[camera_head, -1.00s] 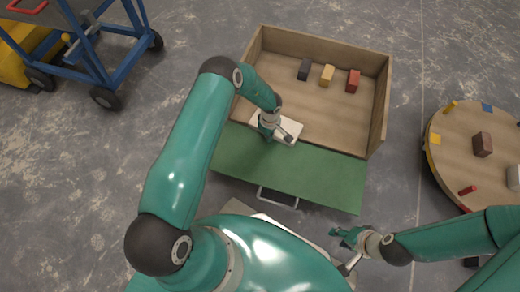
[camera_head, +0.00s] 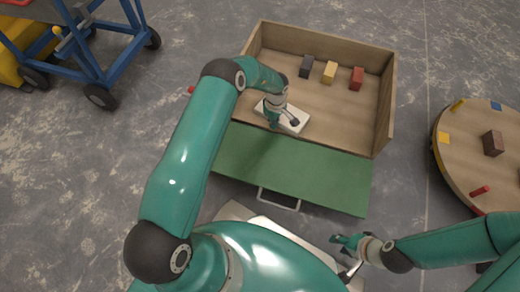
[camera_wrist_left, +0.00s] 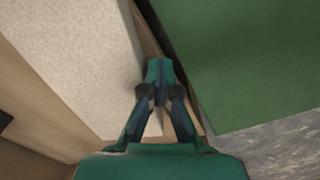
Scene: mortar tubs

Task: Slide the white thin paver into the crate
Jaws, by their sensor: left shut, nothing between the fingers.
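The white thin paver (camera_head: 286,124) lies on the crate floor just inside the open front side, turned slightly. The crate (camera_head: 338,103) is a wooden box, and a green panel (camera_head: 290,168) slopes out along its front. My left gripper (camera_head: 280,121) is shut and empty at the paver, partly covering it. In the left wrist view the paver (camera_wrist_left: 75,55) is left of the shut fingers (camera_wrist_left: 158,68), close beside its edge; contact is unclear. The green panel (camera_wrist_left: 245,60) is to their right. My right gripper (camera_head: 343,244) is low, in front of the panel; its opening is unclear.
Dark, yellow and red blocks (camera_head: 330,72) stand along the crate's back. A round table (camera_head: 470,165) with small items is at the right. A blue cart (camera_head: 90,55) stands at the upper left. Bare concrete floor surrounds the crate.

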